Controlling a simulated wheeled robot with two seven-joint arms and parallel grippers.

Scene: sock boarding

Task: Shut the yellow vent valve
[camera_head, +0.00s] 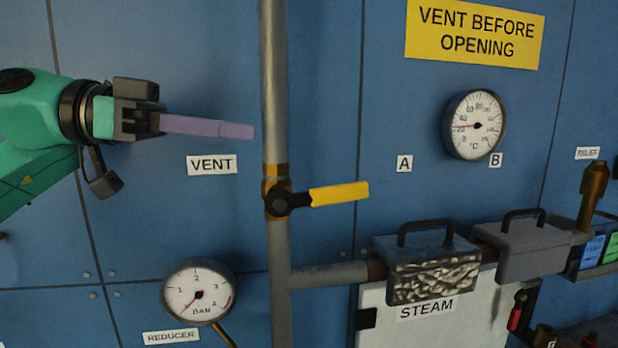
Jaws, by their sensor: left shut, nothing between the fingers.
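The yellow vent valve handle (339,194) points right, nearly horizontal and across the vertical grey pipe (274,90). Its dark pivot and brass valve body (276,196) sit on that pipe, to the right of the "VENT" label (211,164). My left gripper (252,132) comes in from the left with its purple fingers shut and empty. Its tips are just left of the pipe, above and left of the valve, apart from the handle. My right gripper is not in view.
A pressure gauge (198,291) marked BAR sits lower left, and a temperature gauge (473,125) upper right. The blue panel right of the handle is clear.

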